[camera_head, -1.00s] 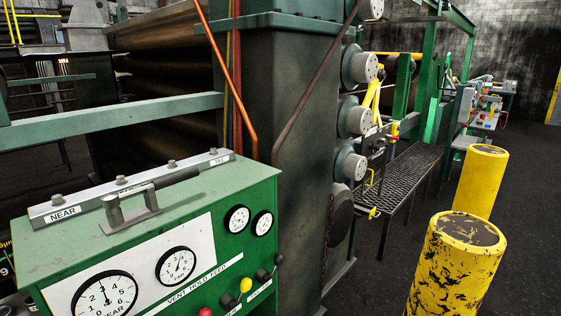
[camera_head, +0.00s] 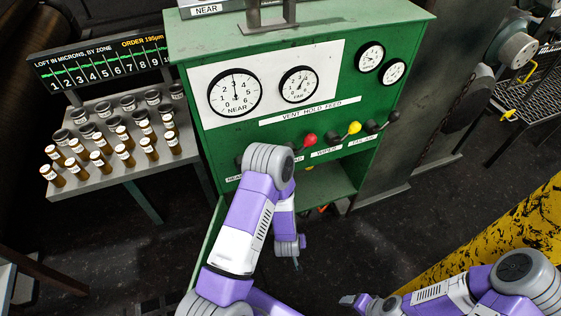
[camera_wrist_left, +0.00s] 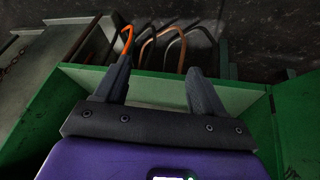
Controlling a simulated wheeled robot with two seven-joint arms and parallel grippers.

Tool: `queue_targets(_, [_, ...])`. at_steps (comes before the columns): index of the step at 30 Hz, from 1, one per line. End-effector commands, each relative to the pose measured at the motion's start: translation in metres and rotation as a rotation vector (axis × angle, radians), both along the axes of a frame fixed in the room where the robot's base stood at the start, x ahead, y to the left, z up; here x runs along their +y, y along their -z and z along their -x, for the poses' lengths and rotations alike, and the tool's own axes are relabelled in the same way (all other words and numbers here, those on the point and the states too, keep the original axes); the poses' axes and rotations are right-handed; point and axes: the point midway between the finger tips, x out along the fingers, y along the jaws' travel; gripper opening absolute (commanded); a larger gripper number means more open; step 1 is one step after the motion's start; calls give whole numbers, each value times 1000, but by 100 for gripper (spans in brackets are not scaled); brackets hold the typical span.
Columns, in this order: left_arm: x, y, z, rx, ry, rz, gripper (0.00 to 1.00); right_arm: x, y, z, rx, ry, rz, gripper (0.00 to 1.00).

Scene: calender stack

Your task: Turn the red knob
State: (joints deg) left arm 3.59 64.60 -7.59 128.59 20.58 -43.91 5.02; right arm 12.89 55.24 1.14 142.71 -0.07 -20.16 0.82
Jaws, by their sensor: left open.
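The red knob (camera_head: 311,139) is a ball on a lever on the front of the green control cabinet (camera_head: 225,145), below the gauges. A yellow knob (camera_head: 354,128) and a black knob (camera_head: 394,116) stand to its right. My left gripper (camera_head: 295,262) hangs below the knob, apart from it, in front of the cabinet's lower part. In the left wrist view its two fingers (camera_wrist_left: 158,88) are spread with nothing between them. My right gripper (camera_head: 348,300) shows small at the bottom edge, far from the knob; its jaw state is unclear.
My left forearm stands close to the panel, left of the red knob. A table of small labelled jars (camera_head: 110,135) stands left of the cabinet. A yellow post (camera_head: 500,240) is at the right. Curved hooks or pipes (camera_wrist_left: 165,48) show beyond the fingers in the wrist view.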

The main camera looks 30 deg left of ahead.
Motion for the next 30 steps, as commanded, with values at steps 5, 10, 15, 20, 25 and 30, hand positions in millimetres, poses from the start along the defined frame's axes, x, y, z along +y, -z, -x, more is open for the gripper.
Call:
queue_targets(5, [75, 1, -87, -404, -266, -369, 69, 0, 31, 0, 0, 0, 0, 69])
queue_targets(10, [105, -43, -123, -725, -412, -613, 69, 0, 44, 0, 0, 0, 0, 69])
queue_targets(15, [110, -68, -131, -872, -468, -713, 69, 0, 49, 0, 0, 0, 0, 69])
queue_targets(20, [122, -72, -140, -888, -479, -726, 69, 0, 53, 0, 0, 0, 0, 69])
queue_targets(25, [144, -71, -158, -887, -479, -725, 69, 0, 61, 0, 0, 0, 0, 69])
queue_targets(30, [160, -71, -173, -884, -478, -723, 69, 0, 67, 0, 0, 0, 0, 69])
